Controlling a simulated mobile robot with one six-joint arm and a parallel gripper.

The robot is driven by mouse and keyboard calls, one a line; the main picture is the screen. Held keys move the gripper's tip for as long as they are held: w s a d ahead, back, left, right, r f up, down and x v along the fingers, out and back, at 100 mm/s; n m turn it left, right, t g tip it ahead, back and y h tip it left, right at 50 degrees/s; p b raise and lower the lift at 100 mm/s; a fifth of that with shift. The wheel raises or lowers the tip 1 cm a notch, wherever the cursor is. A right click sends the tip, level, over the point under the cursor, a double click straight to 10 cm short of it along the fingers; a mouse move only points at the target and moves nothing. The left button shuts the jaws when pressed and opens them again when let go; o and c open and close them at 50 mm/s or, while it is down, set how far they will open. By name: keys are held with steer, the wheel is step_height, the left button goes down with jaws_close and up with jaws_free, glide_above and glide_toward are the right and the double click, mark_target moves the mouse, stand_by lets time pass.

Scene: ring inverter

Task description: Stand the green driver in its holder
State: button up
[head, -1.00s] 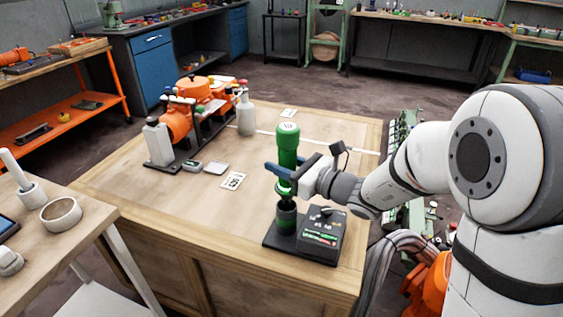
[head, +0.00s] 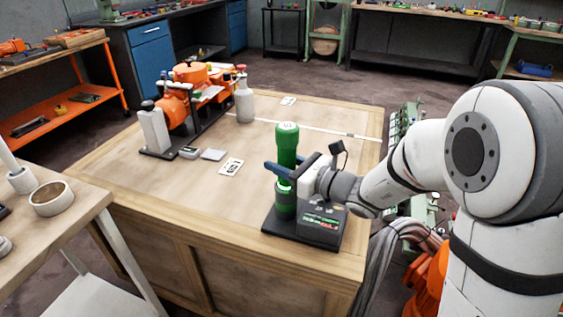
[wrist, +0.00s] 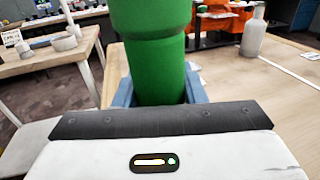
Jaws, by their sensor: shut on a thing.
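The green driver (head: 287,140) stands upright in my gripper (head: 284,172), whose blue fingers are shut on its body. The wrist view shows the driver (wrist: 155,60) between the fingers (wrist: 157,95). The holder (head: 276,222) is a dark base near the table's front right corner, with a box with a lit display (head: 319,226) beside the driver. The driver's lower end is directly over or inside the holder's socket; the fingers and the socket hide how deep it sits.
An orange machine (head: 176,108) and a white bottle (head: 244,100) stand at the table's back left. A marked card (head: 231,167) lies mid-table. The wooden tabletop (head: 190,190) is mostly clear.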

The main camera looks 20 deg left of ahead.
steer(key=shift+f, duration=0.1)
stand_by(0.3)
steer(key=o, duration=1.2)
steer(key=shift+f, duration=0.1)
